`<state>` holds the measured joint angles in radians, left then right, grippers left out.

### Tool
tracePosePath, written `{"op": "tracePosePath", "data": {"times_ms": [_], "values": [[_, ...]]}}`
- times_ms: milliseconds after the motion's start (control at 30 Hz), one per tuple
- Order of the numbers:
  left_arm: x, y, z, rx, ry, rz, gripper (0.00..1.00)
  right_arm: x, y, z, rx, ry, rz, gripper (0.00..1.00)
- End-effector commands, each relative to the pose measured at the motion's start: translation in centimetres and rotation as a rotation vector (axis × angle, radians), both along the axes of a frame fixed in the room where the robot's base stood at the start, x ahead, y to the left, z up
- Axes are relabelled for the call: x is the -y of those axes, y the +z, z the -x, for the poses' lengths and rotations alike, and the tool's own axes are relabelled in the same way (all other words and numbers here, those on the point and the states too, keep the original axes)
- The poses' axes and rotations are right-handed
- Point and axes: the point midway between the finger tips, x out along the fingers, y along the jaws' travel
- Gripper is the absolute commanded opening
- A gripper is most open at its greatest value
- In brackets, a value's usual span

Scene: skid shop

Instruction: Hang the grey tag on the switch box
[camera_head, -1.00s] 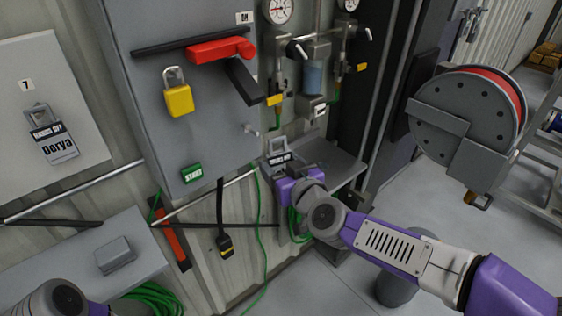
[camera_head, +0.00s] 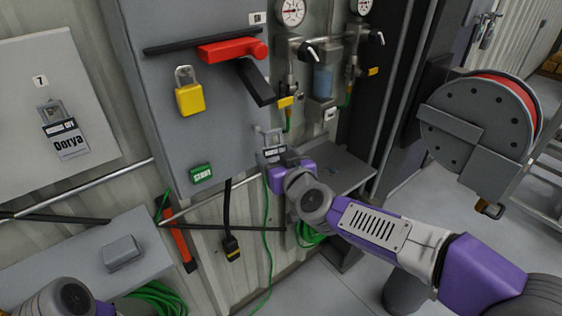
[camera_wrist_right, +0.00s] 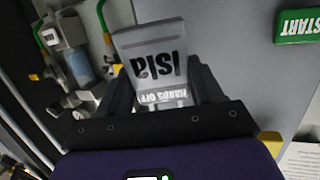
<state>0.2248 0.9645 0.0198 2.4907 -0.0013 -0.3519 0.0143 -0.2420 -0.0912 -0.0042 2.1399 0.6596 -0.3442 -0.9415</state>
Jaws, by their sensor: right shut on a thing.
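The grey tag (camera_head: 271,140) is held by my right gripper (camera_head: 273,157), just right of the switch box's lower right edge. In the right wrist view the tag (camera_wrist_right: 150,42) sits upside down between the two dark fingers, reading "Isla" and "HANDS OFF". The switch box (camera_head: 165,120) is a grey cabinet with a red handle (camera_head: 230,50) and a green START label (camera_head: 201,173). A small peg or hook on the box near the tag is not clear to see. My left gripper's fingers are out of the picture at the lower left.
A yellow padlock (camera_head: 190,99) hangs on the box. A board numbered 7 (camera_head: 85,90) at left holds a "Derya" tag (camera_head: 69,142). Gauges and valves (camera_head: 322,80) stand right of the box, and a hose reel (camera_head: 475,125) at far right. A grey shelf (camera_head: 60,265) is at lower left.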

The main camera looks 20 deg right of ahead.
Motion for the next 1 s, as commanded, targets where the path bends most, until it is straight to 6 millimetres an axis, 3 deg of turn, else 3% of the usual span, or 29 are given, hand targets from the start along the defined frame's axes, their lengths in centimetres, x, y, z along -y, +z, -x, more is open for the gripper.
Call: {"op": "tracePosePath", "data": {"times_ms": [600,1000], "values": [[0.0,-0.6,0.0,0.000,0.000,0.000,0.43,-1.3,-0.4,-3.5,0.000,0.000,0.000,0.49],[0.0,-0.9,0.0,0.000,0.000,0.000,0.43,-1.7,-1.4,-4.6,-0.001,0.000,0.000,0.49]]}}
